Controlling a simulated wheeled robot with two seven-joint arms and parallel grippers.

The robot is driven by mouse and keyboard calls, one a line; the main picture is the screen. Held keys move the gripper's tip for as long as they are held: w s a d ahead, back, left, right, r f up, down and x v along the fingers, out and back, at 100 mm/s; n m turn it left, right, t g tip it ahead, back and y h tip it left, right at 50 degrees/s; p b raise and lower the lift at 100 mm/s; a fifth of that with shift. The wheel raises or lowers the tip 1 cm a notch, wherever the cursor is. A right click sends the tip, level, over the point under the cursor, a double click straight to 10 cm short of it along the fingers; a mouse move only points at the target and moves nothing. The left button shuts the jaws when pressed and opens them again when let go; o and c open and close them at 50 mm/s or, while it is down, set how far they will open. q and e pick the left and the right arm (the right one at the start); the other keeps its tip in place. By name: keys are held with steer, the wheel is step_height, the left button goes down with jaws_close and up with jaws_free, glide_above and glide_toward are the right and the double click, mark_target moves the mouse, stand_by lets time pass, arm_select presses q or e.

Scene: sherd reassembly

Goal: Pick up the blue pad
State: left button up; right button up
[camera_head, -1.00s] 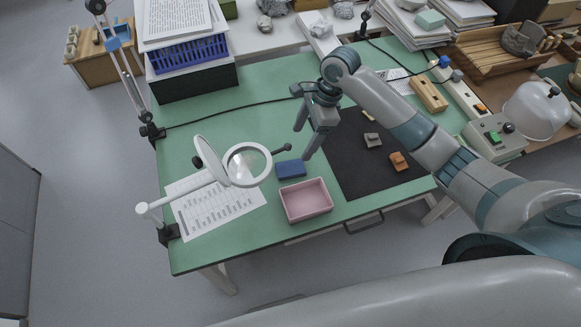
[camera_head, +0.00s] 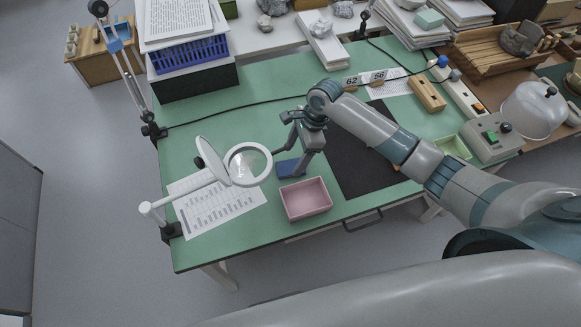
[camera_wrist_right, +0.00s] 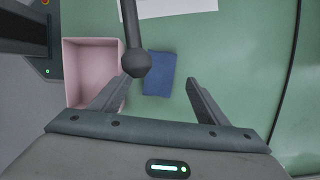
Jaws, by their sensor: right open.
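The blue pad (camera_head: 285,168) lies flat on the green table, just behind the pink tray (camera_head: 305,199). My right gripper (camera_head: 289,160) is open, pointing down over the pad and partly covering it. In the right wrist view, the blue pad (camera_wrist_right: 160,73) lies ahead of and between the two open fingers (camera_wrist_right: 158,83), with nothing held. The pink tray (camera_wrist_right: 92,72) is to its left there. The magnifier's dark rod with a ball end (camera_wrist_right: 137,64) crosses that view by the pad's left edge, nearer the camera. My left gripper is out of view.
The magnifier ring (camera_head: 249,164) stands left of the gripper, over a printed sheet (camera_head: 218,205). The black mat (camera_head: 352,165) lies to the right, partly under my arm. A green tray (camera_head: 453,147) and a wooden block (camera_head: 427,93) are farther right.

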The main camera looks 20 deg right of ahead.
mark_target(291, 166)
steer(key=x, duration=0.1)
steer(key=p+x, duration=0.1)
steer(key=x, duration=0.1)
steer(key=shift+d+f, duration=0.25)
steer(key=shift+f, duration=0.1)
steer(key=shift+a+f, duration=0.2)
steer(key=shift+f, duration=0.45)
steer(key=shift+f+p, duration=0.1)
steer(key=shift+p, duration=0.4)
steer(key=c, duration=1.1)
